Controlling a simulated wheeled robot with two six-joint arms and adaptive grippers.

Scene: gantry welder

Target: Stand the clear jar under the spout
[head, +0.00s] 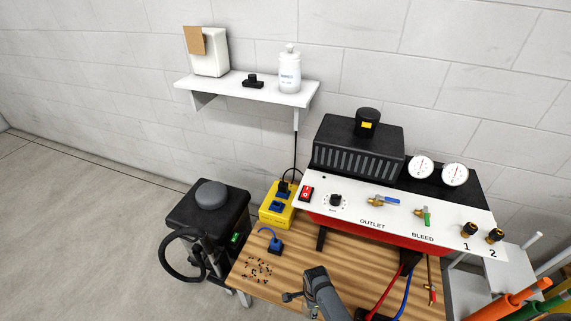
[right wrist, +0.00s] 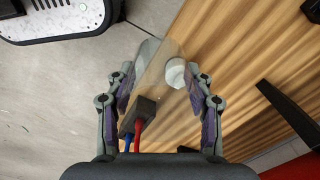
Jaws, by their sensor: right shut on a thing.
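In the right wrist view my right gripper (right wrist: 160,100) is shut on the clear jar (right wrist: 153,68), a see-through body with a pale round end (right wrist: 175,72). The jar is between the two fingers, over the edge of the wooden bench. A grey arm part of mine reaches in at the bottom of the head view, where I cannot make out the jar. The machine panel has a brass outlet valve with a blue handle (head: 383,201) and a bleed valve with a green handle (head: 422,215). I cannot tell which part is the spout. My left gripper is not in view.
The wooden bench (head: 285,262) carries small dark bits (head: 258,270), a blue plug (head: 275,246) and a yellow socket box (head: 277,207). Red and blue cables run from a dark block (right wrist: 143,112) near the gripper. A black cart (head: 210,215) stands left. A wall shelf (head: 225,88) hangs above.

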